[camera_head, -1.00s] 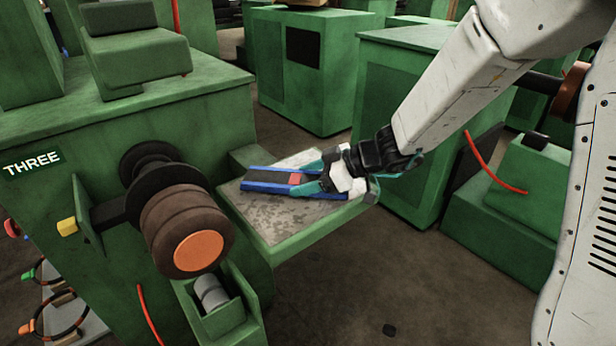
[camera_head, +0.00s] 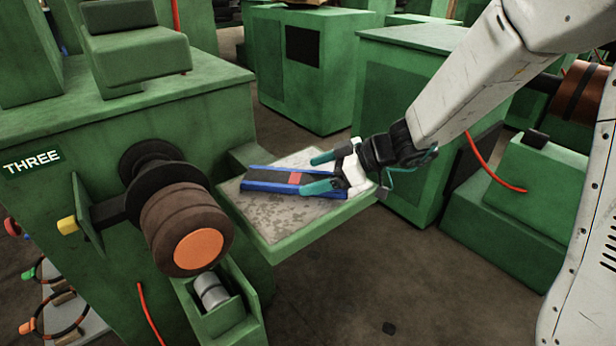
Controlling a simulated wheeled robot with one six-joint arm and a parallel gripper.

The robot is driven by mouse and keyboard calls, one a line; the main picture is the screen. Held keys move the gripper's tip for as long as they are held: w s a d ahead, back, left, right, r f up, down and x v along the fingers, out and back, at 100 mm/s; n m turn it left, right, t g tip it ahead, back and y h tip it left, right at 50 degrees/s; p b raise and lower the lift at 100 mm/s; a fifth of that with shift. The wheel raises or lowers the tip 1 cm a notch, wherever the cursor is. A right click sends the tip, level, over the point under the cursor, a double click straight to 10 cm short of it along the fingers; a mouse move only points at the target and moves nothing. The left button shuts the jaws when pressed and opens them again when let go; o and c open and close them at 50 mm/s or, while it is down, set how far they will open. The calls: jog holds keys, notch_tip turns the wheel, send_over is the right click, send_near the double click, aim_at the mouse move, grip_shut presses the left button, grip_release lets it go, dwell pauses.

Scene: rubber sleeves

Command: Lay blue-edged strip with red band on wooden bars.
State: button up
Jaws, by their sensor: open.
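I cannot tell whether the fingers touch the strip.
Left of the shelf, the machine (camera_head: 70,130) carries a brown roller (camera_head: 187,229) with an orange end. A small green holder with a grey cylinder (camera_head: 211,291) sits below it. Other green machines (camera_head: 305,65) stand behind. Open floor (camera_head: 420,290) lies at front right.

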jog(key=v, duration=0.9)
jog(key=shift+s+d+r, duration=0.1)
jog(key=shift+r, duration=0.05)
jog(key=s+d+r+m+h, duration=0.1)
jog(key=s+d+m+h, duration=0.2)
jog(key=s, duration=0.5)
jog(key=s+d+r+m+g+h, duration=0.1)
jog(key=s+d+m+h, duration=0.3)
jog(key=s, duration=0.5)
jog(key=s+d+r+m+g+h, duration=0.1)
jog(key=s+d+r+m+h, duration=0.1)
jog(key=s+d+m+h, duration=0.2)
jog(key=s+m, duration=0.3)
jog(key=s, duration=0.1)
jog(key=shift+s+r, duration=0.25)
jog(key=shift+s, duration=0.15)
jog(key=shift+s+d+m+h, duration=0.2)
jog(key=shift+d+m+h, duration=0.1)
jog(key=shift+d+h, duration=0.15)
